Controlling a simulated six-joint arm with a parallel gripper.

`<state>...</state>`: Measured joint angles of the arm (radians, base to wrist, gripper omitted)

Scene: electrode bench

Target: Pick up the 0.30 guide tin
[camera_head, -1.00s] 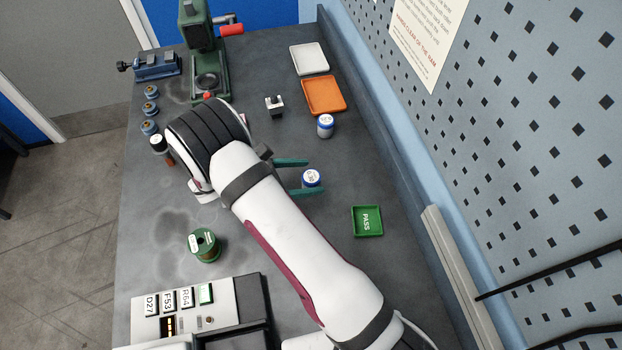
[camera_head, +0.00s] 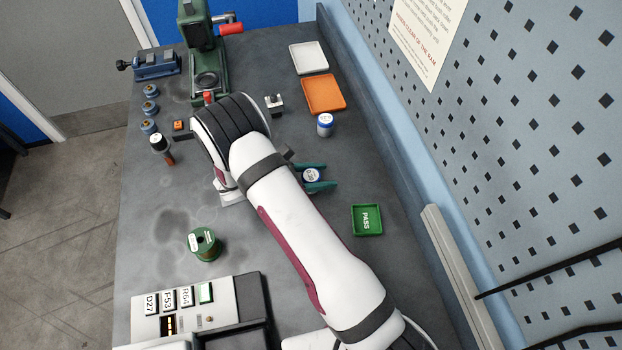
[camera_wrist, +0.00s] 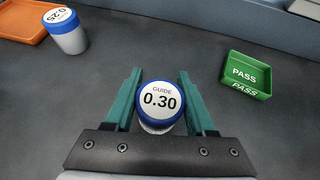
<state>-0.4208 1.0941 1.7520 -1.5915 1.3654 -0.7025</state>
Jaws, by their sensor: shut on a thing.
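The 0.30 guide tin (camera_wrist: 160,103) has a blue-rimmed lid with a white label reading GUIDE 0.30. It also shows in the head view (camera_head: 311,175). My gripper (camera_wrist: 159,88) has green fingers, one on each side of the tin, and is shut on it. In the head view my gripper (camera_head: 318,177) holds the tin at the bench's right half. The tin looks upright. Whether its base touches the bench cannot be told.
A similar 0.25 tin (camera_wrist: 66,30) stands beyond, near the orange tray (camera_head: 324,94). A green PASS tray (camera_head: 367,220) lies to the right. A white tray (camera_head: 309,58) and a small metal block (camera_head: 274,104) are farther back. The bench around the tin is clear.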

